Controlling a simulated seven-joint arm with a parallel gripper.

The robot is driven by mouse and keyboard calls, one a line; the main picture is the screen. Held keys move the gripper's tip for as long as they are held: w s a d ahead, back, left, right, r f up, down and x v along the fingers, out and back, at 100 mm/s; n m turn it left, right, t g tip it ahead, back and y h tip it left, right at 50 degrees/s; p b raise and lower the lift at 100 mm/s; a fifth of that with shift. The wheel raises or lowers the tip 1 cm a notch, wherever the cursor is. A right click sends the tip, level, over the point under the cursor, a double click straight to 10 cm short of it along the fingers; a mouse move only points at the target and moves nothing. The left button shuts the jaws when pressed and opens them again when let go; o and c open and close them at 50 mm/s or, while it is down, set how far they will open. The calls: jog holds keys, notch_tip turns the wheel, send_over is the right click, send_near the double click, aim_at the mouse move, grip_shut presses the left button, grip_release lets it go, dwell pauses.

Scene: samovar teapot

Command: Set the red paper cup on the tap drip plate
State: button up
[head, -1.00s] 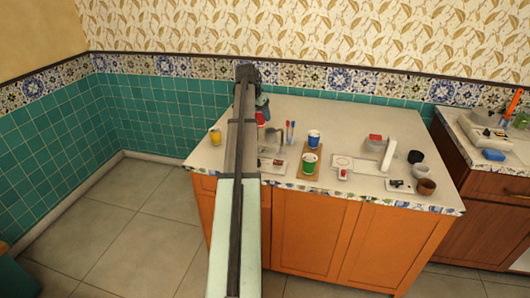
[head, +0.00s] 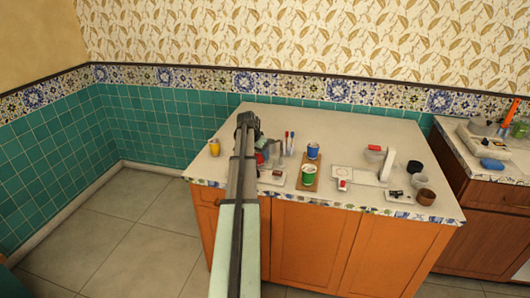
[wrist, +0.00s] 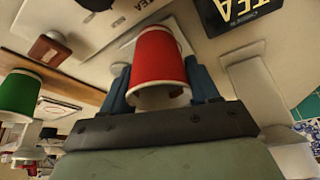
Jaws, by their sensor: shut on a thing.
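The red paper cup (wrist: 158,58) is between the blue fingers of my gripper (wrist: 160,82) in the wrist view, and the gripper is shut on it. In the head view, the cup (head: 260,158) is mostly hidden behind my arm, over the left part of the counter. I cannot tell whether its base touches anything. A flat white plate (head: 345,173) with an upright white post (head: 387,164) lies right of centre. A grey tap-like piece (head: 275,147) shows just right of my gripper. I cannot tell for sure which is the tap drip plate.
A green cup (head: 308,175) and a blue cup (head: 313,151) stand on a brown board (head: 308,187) to the right. A yellow cup (head: 214,147) stands at the left. The counter's back (head: 340,118) is clear.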

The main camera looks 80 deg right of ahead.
jog(key=d, duration=0.1)
jog(key=s+d, duration=0.1)
jog(key=d, duration=0.2)
jog(key=shift+s, duration=0.3)
jog(key=shift+a+f, duration=0.25)
jog(key=shift+f, duration=0.3)
jog(key=shift+f, duration=0.15)
jog(key=o, duration=0.7)
jog(key=v, duration=1.2)
